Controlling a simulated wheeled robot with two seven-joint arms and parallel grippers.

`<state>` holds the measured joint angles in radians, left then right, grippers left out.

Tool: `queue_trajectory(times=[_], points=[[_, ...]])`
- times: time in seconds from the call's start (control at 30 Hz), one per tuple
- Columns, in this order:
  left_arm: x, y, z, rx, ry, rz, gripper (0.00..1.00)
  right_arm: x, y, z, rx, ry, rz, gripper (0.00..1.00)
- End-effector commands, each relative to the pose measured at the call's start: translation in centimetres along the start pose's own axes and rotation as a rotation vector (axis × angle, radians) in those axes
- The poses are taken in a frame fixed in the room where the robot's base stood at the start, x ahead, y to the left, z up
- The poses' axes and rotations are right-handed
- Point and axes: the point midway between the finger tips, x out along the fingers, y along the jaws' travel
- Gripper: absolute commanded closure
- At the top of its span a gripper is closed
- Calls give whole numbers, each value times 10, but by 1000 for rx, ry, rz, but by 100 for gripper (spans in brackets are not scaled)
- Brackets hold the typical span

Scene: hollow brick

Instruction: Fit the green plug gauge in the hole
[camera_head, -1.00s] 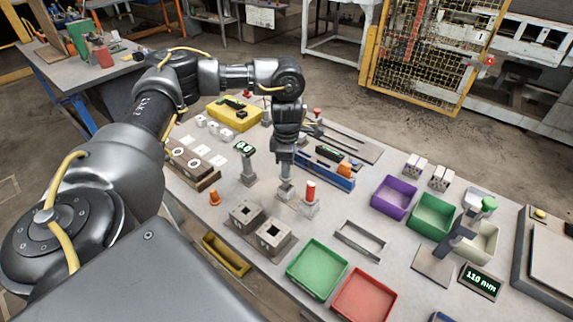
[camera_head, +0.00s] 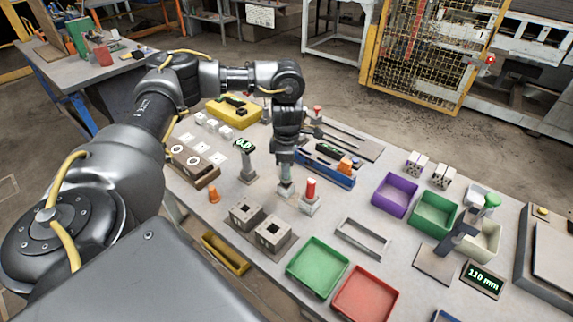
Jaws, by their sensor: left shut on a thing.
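My left gripper (camera_head: 285,174) points straight down over a small grey stand (camera_head: 285,190), left of a similar stand (camera_head: 310,205) that holds a red-handled plug gauge (camera_head: 310,187). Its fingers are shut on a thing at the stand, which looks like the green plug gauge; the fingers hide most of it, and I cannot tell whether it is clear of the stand. Two hollow bricks stand front left of the gripper: one (camera_head: 244,214) and another (camera_head: 271,235), each with a square dark hole in its top. My right gripper is out of view.
A green tray (camera_head: 318,292) and a red tray (camera_head: 365,318) lie at the front. A grey frame (camera_head: 362,239) lies right of the stands. A small display post (camera_head: 246,168) stands left of the gripper. Purple (camera_head: 396,209) and green bins (camera_head: 433,228) are at right.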

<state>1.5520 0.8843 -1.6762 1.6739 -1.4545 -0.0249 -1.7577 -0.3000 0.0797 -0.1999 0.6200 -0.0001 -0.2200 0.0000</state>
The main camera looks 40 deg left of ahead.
Motion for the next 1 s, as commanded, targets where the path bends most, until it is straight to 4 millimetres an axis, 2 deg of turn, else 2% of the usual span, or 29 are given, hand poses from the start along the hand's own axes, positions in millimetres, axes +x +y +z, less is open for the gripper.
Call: queue_trajectory(times=[1.0], points=[[19, 0, 0, 0, 0, 0, 100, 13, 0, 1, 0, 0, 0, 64]])
